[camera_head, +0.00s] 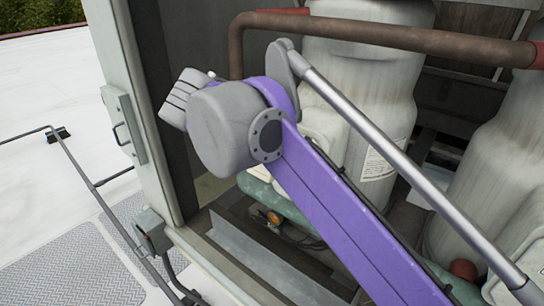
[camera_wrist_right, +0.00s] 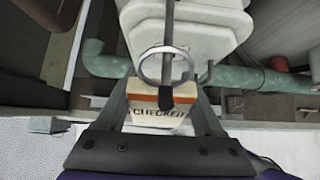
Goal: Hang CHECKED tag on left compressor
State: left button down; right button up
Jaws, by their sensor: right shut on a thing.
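The CHECKED tag (camera_wrist_right: 160,108), pale with an orange band and a metal ring (camera_wrist_right: 142,66), is between the fingers of my right gripper (camera_wrist_right: 163,98), which is shut on it. The ring stands up above the tag. A dark rod with a black tip crosses the ring in the right wrist view; I cannot tell whether the ring is around it or behind it. A small grey hook (camera_wrist_right: 207,73) shows just right of the ring. The left compressor (camera_head: 362,85) is a tall pale cylinder; its pale box (camera_wrist_right: 190,35) shows beyond the tag. My arm hides the right gripper in the head view.
The right compressor (camera_head: 500,160) stands at the right. The cabinet's left post (camera_head: 130,100) stands beside my arm. A thin railing (camera_head: 85,175) is outside at the left.

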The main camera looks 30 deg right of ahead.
dwell(0.3)
jog(key=o, duration=1.4)
jog(key=p+v, duration=0.1)
jog(key=v, duration=1)
pick_arm(q)
jog(key=shift+w+r, duration=0.35)
jog(key=shift+r, duration=0.45)
pick_arm(e)
jog(key=s+f+m+t+y, duration=0.1)
jog(key=s+f+m+y, duration=0.1)
jog(key=f+m, duration=0.5)
jog(key=s+f+m+y, duration=0.3)
jog(key=s+f+m, duration=0.2)
jog(key=f, duration=1.5)
jog(key=s+f+m+t+y, duration=0.1)
jog(key=s+f+m+y, duration=0.2)
jog(key=f+m, duration=0.7)
jog(key=shift+s+d+f+t, duration=0.1)
jog(key=shift+s+f+t, duration=0.05)
jog(key=shift+f, duration=0.85)
jog(key=shift+s+d+f+t, duration=0.1)
jog(key=shift+d+f+t, duration=0.05)
jog(key=shift+f, duration=0.8)
